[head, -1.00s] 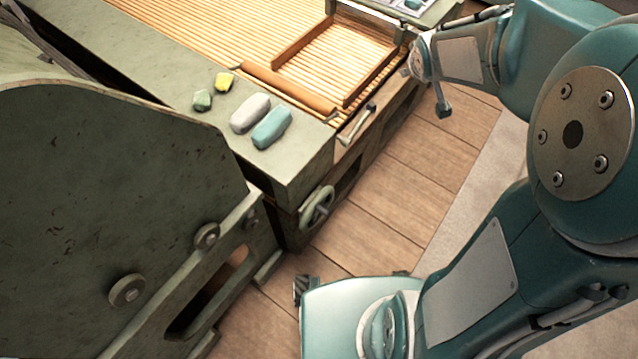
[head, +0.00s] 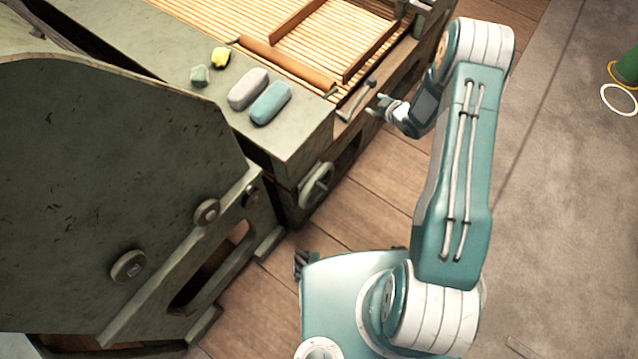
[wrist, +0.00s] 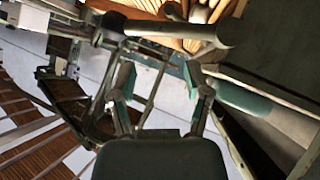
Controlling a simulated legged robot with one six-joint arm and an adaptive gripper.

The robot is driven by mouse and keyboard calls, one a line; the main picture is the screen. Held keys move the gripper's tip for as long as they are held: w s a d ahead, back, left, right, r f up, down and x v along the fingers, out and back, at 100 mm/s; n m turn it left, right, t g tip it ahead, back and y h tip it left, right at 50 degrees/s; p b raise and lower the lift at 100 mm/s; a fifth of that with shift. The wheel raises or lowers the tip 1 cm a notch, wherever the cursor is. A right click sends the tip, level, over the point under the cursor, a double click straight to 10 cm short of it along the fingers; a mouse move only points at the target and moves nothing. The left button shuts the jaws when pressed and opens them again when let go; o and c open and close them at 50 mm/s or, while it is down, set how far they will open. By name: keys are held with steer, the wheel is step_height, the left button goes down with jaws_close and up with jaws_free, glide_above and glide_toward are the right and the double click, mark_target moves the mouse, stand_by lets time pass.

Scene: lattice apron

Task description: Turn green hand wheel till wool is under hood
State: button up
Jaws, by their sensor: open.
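A pale grey-green hand wheel (head: 314,180) is mounted on the near side of the machine, below its corner. A metal crank handle (head: 357,101) sits on the side farther along, by the slatted apron (head: 212,22). My gripper (head: 376,107) is open beside the crank, at its right end, up and right of the wheel. I cannot tell whether it touches the crank. In the wrist view my gripper (wrist: 160,85) has its two fingers spread with nothing clearly between them. A pale bar crosses beyond them. I cannot make out wool or the hood for certain.
A large green side panel (head: 110,170) stands at left. Plank floor (head: 350,205) is clear beside the machine.

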steer(key=s+a+f+y, duration=0.2)
steer(key=s+f, duration=0.1)
steer(key=f, duration=0.4)
steer(key=y, duration=0.7)
glide_toward(314, 181)
steer(key=shift+t, duration=0.4)
steer(key=x, duration=0.5)
steer(key=f+x, duration=0.1)
steer(key=x, duration=0.2)
steer(key=shift+a+f, duration=0.1)
jaws_close()
